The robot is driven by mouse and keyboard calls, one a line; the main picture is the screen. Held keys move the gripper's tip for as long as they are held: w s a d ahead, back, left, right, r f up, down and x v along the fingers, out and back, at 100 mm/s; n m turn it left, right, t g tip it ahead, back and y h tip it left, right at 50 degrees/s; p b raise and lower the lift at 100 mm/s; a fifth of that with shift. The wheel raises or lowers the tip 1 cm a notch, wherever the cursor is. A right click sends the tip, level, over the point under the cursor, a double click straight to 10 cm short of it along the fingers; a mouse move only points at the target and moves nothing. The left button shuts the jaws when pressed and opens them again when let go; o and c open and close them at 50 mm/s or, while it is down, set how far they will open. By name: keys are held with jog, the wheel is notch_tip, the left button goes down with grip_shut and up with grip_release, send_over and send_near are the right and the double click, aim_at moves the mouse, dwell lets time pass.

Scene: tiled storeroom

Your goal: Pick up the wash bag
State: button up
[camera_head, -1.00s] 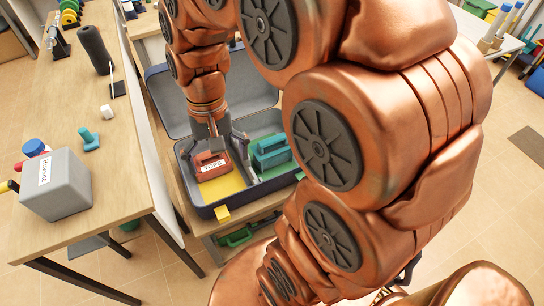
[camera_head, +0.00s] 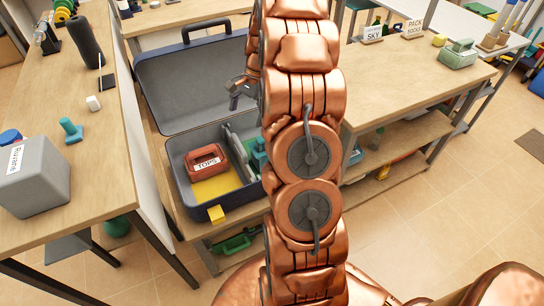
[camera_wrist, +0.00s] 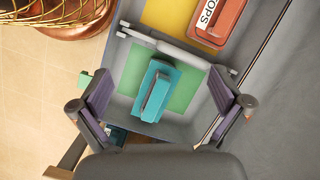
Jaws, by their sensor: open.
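No item carries a readable wash bag label. A teal block-like bag with a raised handle (camera_wrist: 155,92) lies on a green patch in the suitcase; in the head view my arm partly hides it (camera_head: 256,155). A pale green bag with a handle (camera_head: 458,54) stands on the right bench. The open grey suitcase (camera_head: 172,165) also holds a red bag labelled TOPS (camera_head: 208,163), on a yellow patch. My gripper (camera_head: 240,88) is open and empty above the suitcase. In the wrist view its fingers (camera_wrist: 162,85) are spread either side of the teal bag, apart from it.
A grey divider (camera_wrist: 175,47) separates the yellow and green sections. The suitcase lid (camera_head: 195,85) stands open behind. The left bench (camera_head: 110,140) holds a grey labelled box (camera_head: 32,178) and small items. SKY (camera_head: 373,33) and PACK SOCKS (camera_head: 412,29) signs stand on the right bench.

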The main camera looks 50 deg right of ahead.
jog(key=d+f+m+b, duration=0.1)
jog(key=d+f, duration=0.3)
jog(key=d+f+m+b, duration=0.1)
jog(key=d+f+m, duration=0.1)
jog(key=d+f, duration=0.2)
jog(key=d+f+m+t+b, duration=0.1)
jog(key=d+f+m, duration=0.1)
jog(key=d+f, duration=0.3)
jog(key=shift+s+d+b, duration=0.15)
jog(key=shift+s+b, duration=0.05)
jog(key=shift+b, duration=0.1)
jog(key=shift+x, duration=3.8)
jog(key=shift+f+p, duration=0.2)
jog(key=shift+p, duration=0.2)
jog(key=shift+c, duration=0.2)
jog(key=c, duration=1.5)
